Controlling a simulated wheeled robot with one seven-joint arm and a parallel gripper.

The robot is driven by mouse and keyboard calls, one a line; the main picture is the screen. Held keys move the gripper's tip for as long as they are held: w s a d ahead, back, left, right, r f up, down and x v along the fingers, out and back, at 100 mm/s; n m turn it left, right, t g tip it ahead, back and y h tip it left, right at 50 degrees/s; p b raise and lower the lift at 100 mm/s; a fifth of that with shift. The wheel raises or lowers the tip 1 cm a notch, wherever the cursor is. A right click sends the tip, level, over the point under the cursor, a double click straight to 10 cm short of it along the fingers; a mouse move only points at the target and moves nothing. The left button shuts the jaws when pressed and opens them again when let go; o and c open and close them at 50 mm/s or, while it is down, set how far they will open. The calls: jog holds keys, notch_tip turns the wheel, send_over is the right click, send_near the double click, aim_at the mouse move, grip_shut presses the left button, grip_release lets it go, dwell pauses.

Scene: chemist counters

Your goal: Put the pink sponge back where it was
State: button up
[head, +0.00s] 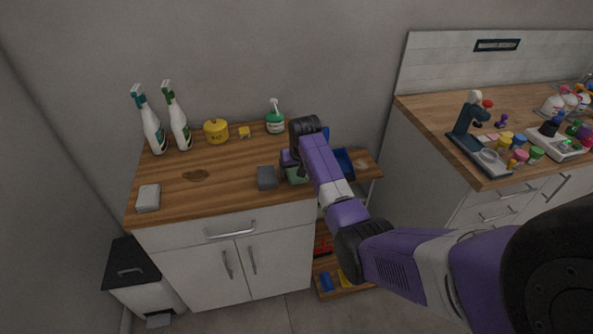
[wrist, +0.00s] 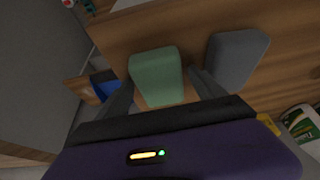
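I cannot make out a pink sponge in either view. A green sponge (wrist: 157,72) lies between the fingers of my gripper (wrist: 160,88) in the wrist view, with one finger along each side. Whether the fingers press on it is unclear. In the head view the green sponge (head: 298,175) shows under my gripper at the right front of the left counter (head: 225,187). A dark grey sponge (wrist: 236,60) lies close beside it, also seen in the head view (head: 267,177). A light grey sponge (head: 148,198) lies at the counter's front left corner.
Two spray bottles (head: 179,125), a yellow container (head: 216,131) and a green pump bottle (head: 275,121) stand along the back. A blue container (head: 344,162) is on the side shelf at right. The right counter (head: 430,107) holds instruments and several coloured jars. The left counter's middle is clear.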

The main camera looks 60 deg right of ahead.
jog(key=shift+r, duration=0.1)
jog(key=v, duration=1.2)
jog(key=a+f+n+t, duration=0.2)
jog(key=a+f, duration=1)
jog(key=a, duration=0.2)
jog(key=s+a+f+n+t, duration=0.1)
jog(key=s+a+f+t, duration=0.15)
jog(key=a, duration=0.35)
jog(key=s+a+f+n+t, duration=0.1)
jog(key=s+a+n, duration=0.1)
jog(key=s+a, duration=0.35)
jog(key=s+a+r+n+t+y, duration=0.1)
jog(key=s+a+r+t, duration=0.15)
jog(key=s+a, duration=0.3)
jog(key=s+a+r+n+t, duration=0.1)
jog(key=s+a+r+n, duration=0.1)
jog(key=s+a+r, duration=0.35)
jog(key=s+a+r+n+t+y, duration=0.1)
jog(key=s+a+r, duration=0.2)
jog(key=r, duration=0.3)
jog(key=s+a+r+t+y, duration=0.1)
jog(key=s+a+r+t, duration=0.1)
jog(key=s+a+r, duration=0.1)
notch_tip(320, 180, up, 3)
jog(key=shift+s+a+f+n+b, duration=0.15)
jog(key=shift+s+a+n+b, duration=0.2)
jog(key=shift+s, duration=0.55)
